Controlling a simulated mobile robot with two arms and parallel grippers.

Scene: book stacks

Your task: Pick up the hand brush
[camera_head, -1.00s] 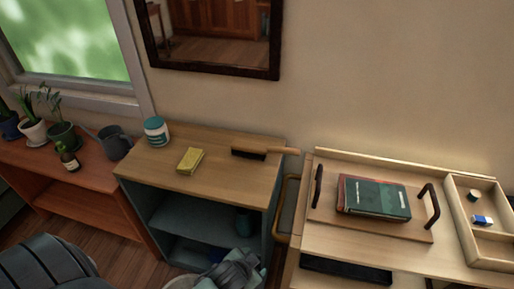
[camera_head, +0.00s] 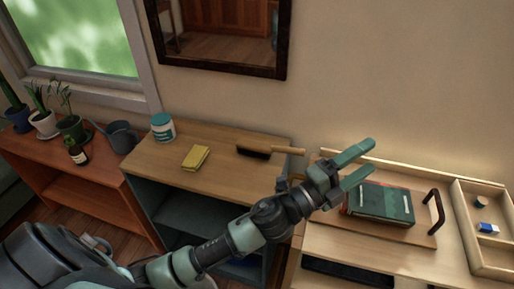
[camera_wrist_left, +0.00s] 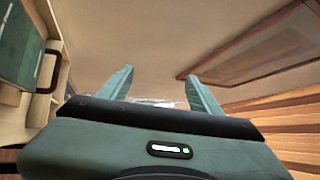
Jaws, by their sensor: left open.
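The hand brush (camera_head: 256,151) lies on the back right of the light wooden cabinet top (camera_head: 222,178). It has dark bristles and a wooden handle pointing right, past the cabinet's right edge. My left gripper (camera_head: 365,162) is open and empty, with its green fingers apart. In the head view it appears to the right of the brush, in front of the tray with books. In the left wrist view the two fingers (camera_wrist_left: 157,85) are spread with nothing between them. The brush cannot be made out in the wrist view. My right gripper is not in view.
A yellow sponge-like block (camera_head: 196,158) and a white-and-teal jar (camera_head: 162,127) stand on the cabinet left of the brush. Books (camera_head: 382,203) lie on a tray with dark handles (camera_head: 435,212) at right. A mirror (camera_head: 220,35) hangs above.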

